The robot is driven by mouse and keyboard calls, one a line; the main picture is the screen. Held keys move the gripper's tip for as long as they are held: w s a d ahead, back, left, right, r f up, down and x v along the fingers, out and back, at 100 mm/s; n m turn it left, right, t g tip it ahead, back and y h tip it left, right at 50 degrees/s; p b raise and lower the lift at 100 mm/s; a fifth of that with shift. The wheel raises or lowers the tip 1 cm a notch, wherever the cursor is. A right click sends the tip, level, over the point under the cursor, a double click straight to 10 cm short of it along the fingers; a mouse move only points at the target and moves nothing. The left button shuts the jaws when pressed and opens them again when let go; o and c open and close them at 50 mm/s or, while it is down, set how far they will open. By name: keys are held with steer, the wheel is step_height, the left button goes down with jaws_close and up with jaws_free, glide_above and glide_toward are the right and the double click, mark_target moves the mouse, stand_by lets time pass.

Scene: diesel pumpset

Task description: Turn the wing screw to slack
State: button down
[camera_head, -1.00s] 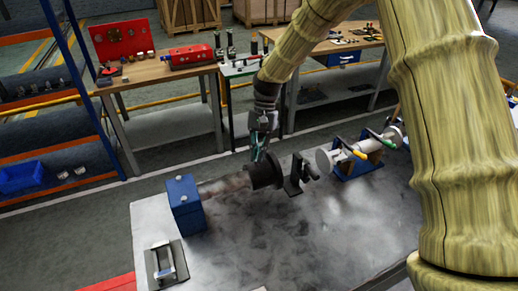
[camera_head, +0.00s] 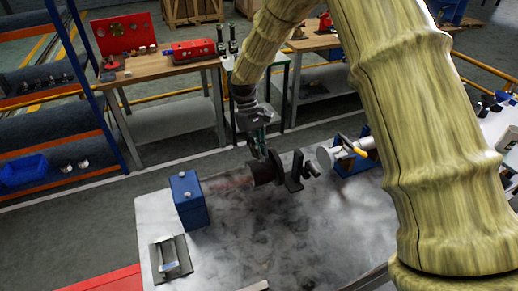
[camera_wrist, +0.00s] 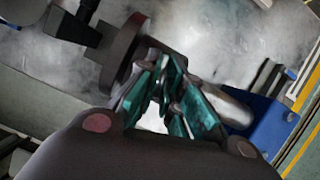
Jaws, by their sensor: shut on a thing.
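My gripper (camera_head: 259,152) reaches down to the top of the dark round flange (camera_head: 262,173) on the grey table, beside the black bracket (camera_head: 294,174). In the wrist view, the teal fingers of my gripper (camera_wrist: 165,92) are close together beside the dark disc of the flange (camera_wrist: 122,52). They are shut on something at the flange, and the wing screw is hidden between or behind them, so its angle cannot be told.
A small plate with a handle (camera_head: 170,258) lies at the table's front left. A pale cylinder with a yellow handle (camera_head: 357,151) is to the right. The table's middle front is clear.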

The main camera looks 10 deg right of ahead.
steer(key=n+h, duration=0.1)
steer(key=n, duration=0.2)
steer(key=n+t+h, duration=0.1)
steer(key=n, duration=0.2)
steer(key=shift+s+n+t+p, duration=0.15)
steer(key=shift+n+t+p, duration=0.15)
steer(key=shift+p, duration=0.05)
steer(key=n+t, duration=0.1)
steer(key=n, duration=0.1)
steer(key=n+t, duration=0.1)
steer(key=n, duration=0.2)
steer(key=shift+s+a+h, duration=0.1)
steer(key=shift+h, duration=0.3)
steer(key=shift+n, duration=0.3)
steer(key=c, duration=1.6)
jaws_free()
steer(key=shift+o, duration=0.2)
steer(key=v, duration=1.2)
steer(key=shift+s, duration=0.1)
